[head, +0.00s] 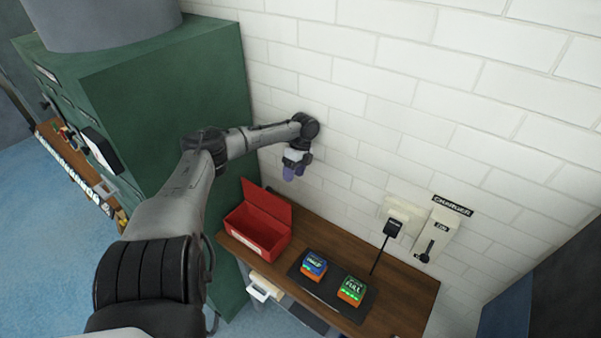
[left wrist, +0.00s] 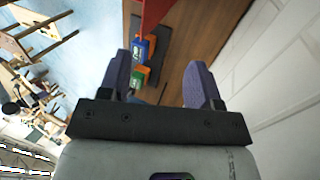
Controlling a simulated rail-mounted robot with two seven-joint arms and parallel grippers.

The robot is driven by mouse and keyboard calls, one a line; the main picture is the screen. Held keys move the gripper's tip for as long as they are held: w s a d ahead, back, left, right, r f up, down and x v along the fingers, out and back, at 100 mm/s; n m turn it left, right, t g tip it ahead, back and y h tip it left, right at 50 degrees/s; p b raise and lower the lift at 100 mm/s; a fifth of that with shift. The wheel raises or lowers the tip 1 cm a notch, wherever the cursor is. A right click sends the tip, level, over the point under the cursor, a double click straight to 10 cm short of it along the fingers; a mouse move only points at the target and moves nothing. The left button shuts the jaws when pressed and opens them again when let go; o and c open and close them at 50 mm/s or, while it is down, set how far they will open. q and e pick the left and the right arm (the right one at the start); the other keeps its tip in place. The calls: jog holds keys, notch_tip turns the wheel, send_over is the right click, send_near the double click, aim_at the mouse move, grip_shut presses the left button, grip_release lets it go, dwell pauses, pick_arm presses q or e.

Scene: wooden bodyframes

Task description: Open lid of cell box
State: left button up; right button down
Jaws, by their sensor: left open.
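The red cell box (head: 253,236) stands at the left end of a wooden table. Its lid (head: 267,204) is raised and stands up along the back side, so the box is open at the top. My left gripper (head: 292,174) is above and behind the lid, close to the brick wall, with its purple fingers pointing down. In the left wrist view the gripper (left wrist: 160,78) is open with nothing between its fingers. A red part of the box (left wrist: 154,13) shows at the top of that view. My right gripper is not in view.
A blue cell (head: 314,265) and an orange-green cell (head: 352,290) sit on a dark charging pad on the table (head: 400,296). A charger panel with a lever (head: 431,243) is on the wall. A green cabinet (head: 165,100) stands left of the table.

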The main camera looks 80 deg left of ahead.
pick_arm(q)
jog(key=shift+w+d+r, duration=0.85)
jog(key=shift+w+d, duration=0.1)
jog(key=shift+d, duration=0.1)
